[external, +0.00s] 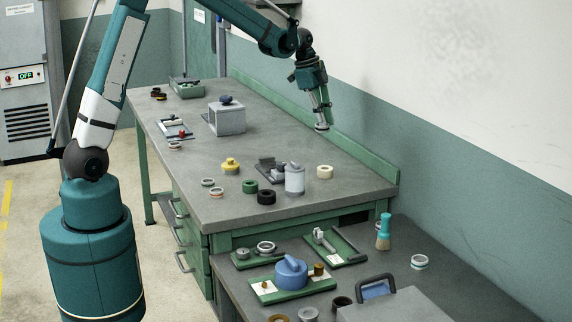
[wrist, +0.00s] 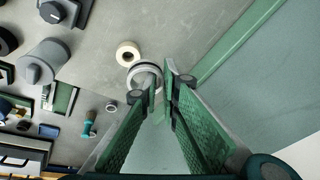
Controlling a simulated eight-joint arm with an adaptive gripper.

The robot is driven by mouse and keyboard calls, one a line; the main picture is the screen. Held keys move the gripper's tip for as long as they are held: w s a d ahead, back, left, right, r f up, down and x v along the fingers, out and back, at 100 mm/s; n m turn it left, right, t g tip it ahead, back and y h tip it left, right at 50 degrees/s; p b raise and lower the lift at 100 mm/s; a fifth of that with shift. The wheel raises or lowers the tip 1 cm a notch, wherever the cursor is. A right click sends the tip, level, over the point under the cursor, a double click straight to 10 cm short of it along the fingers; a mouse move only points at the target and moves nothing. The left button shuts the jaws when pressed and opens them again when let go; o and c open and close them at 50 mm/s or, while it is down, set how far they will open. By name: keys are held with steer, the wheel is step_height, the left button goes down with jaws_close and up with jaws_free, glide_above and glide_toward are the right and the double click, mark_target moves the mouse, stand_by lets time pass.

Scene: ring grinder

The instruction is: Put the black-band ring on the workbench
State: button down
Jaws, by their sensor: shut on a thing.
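My gripper (external: 321,117) is shut on a pale grey ring (external: 321,127), held in the air above the back part of the workbench (external: 345,198). In the wrist view the ring (wrist: 144,69) shows a dark band and sits at the fingertips of my gripper (wrist: 158,92). The fingers partly hide it, and the band's exact colour is hard to tell. The workbench surface (wrist: 205,45) spreads below the ring, apart from it.
A cream ring (external: 324,172) lies on the bench below, near a grey-white cylinder (external: 294,180). A raised green edge (external: 365,160) runs along the back. Bare bench lies behind the cylinder.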

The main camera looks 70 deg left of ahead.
steer(key=s+a+n, duration=0.1)
steer(key=s+a, duration=0.3)
steer(key=a, duration=0.4)
steer(key=s+a+n, duration=0.1)
steer(key=s+a, duration=0.2)
steer(key=a, duration=0.5)
steer(key=n+y+p, duration=0.2)
steer(key=n+p, duration=0.1)
steer(key=n, duration=0.2)
glide_above(195, 142)
steer(key=shift+s+a+f, duration=0.1)
steer(key=shift+s+f, duration=0.05)
steer(key=shift+f, duration=0.7)
steer(key=shift+s+a+f, duration=0.1)
steer(key=shift+s+f, duration=0.1)
steer(key=shift+f, duration=0.6)
steer(key=shift+s+a+f, duration=0.1)
steer(key=shift+s+f, duration=0.05)
steer(key=shift+f, duration=0.7)
steer(key=shift+f+b, duration=0.45)
steer(key=shift+f, duration=2.65)
steer(key=shift+f, duration=0.15)
steer(key=shift+f, duration=1.75)
